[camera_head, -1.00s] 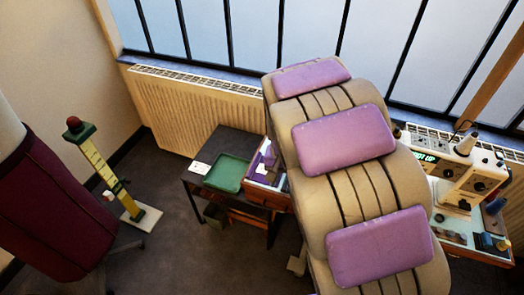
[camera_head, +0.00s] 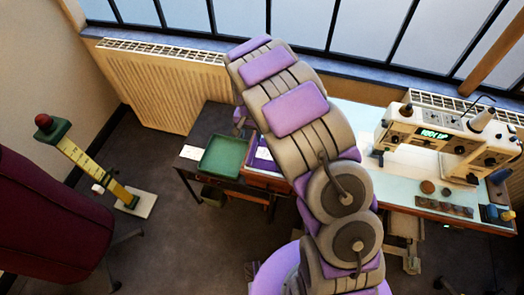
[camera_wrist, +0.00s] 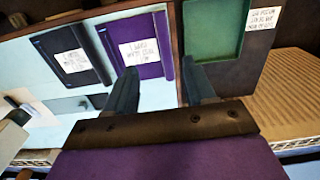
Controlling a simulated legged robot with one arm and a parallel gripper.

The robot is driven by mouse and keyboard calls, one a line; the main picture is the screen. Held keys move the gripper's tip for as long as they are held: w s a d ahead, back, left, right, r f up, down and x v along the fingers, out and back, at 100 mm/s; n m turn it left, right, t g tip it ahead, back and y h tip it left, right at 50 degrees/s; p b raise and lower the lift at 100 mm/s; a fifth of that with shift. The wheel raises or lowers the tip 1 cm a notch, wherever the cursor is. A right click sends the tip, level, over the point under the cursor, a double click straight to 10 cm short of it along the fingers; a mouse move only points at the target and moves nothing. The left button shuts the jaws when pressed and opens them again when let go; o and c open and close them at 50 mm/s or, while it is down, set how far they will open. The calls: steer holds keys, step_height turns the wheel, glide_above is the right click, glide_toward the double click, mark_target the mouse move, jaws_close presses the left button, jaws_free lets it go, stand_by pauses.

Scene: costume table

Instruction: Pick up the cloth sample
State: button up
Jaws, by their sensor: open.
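Which one the task means is not shown. The purple one also shows in the head view (camera_head: 263,155), partly hidden by my arm. My gripper (camera_wrist: 159,68) is open and empty. The head view hides my gripper behind the arm.
A green tray (camera_head: 221,157) sits on a dark side table (camera_head: 196,140) left of the pale sewing table (camera_head: 400,178). A sewing machine (camera_head: 445,135) stands on that table at right. A radiator (camera_head: 165,85) is behind. A maroon dress form (camera_head: 50,225) and yellow ruler stand (camera_head: 95,170) are left.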

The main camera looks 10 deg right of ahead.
steer(key=b, duration=0.1)
glide_above(250, 155)
steer(key=f, duration=0.8)
steer(key=shift+s+a+f, duration=0.15)
steer(key=shift+a+f, duration=0.1)
steer(key=shift+a, duration=0.15)
steer(key=shift+d+f+b, duration=0.45)
steer(key=shift+d+f, duration=0.2)
steer(key=shift+f, duration=0.05)
step_height(250, 155, down, 4)
steer(key=shift+r+b, duration=0.15)
steer(key=shift+b, duration=0.35)
steer(key=shift+a+f, duration=0.15)
steer(key=shift+f, duration=0.15)
steer(key=shift+a, duration=0.2)
steer(key=shift+d+r, duration=0.1)
steer(key=shift+d, duration=0.2)
steer(key=c, duration=0.5)
steer(key=shift+a, duration=0.15)
jaws_close()
